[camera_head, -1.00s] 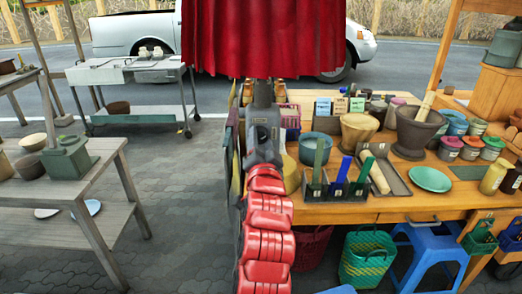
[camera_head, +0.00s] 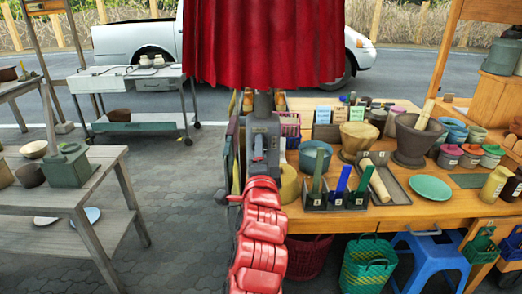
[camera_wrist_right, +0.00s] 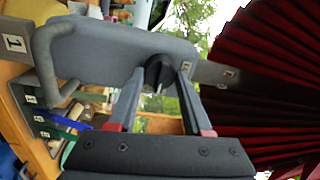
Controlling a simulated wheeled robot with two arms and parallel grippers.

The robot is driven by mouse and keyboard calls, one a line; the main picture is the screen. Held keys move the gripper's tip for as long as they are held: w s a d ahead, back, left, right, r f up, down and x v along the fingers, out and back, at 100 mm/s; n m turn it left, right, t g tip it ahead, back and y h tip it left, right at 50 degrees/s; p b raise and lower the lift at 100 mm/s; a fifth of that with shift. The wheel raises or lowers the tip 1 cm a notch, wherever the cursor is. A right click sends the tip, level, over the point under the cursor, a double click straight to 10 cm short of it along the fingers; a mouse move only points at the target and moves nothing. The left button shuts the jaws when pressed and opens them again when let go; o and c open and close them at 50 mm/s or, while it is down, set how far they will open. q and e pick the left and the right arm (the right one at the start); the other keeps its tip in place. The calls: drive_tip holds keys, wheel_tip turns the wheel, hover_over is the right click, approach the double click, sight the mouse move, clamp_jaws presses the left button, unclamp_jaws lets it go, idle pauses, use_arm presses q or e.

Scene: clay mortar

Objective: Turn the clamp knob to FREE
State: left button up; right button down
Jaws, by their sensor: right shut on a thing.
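The black clamp knob (camera_wrist_right: 159,72) shows in the right wrist view, on the face of a grey plate-like clamp body (camera_wrist_right: 110,52). A pale mark shows on the knob's lower part; which label it points to I cannot tell. My right gripper (camera_wrist_right: 158,84) is shut on the knob, one finger on each side. In the head view my right gripper (camera_head: 260,160) is at the grey clamp (camera_head: 263,128) on the post below the red canopy; the knob is hidden there. My left gripper is not in view.
The red canopy (camera_head: 262,45) hangs just above the clamp. The wooden table (camera_head: 400,207) at right carries a mortar (camera_head: 415,138), a green plate (camera_head: 430,187) and an organizer (camera_head: 335,198). A grey table (camera_head: 95,180) stands at left, with open paving between.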

idle(0.4)
drive_tip(key=shift+c, duration=1.6)
unclamp_jaws()
drive_tip(key=s+f+p, duration=0.1)
drive_tip(key=s+p, duration=1.6)
drive_tip(key=p, duration=0.5)
drive_tip(key=shift+s+f, duration=0.15)
drive_tip(key=shift+s, duration=0.05)
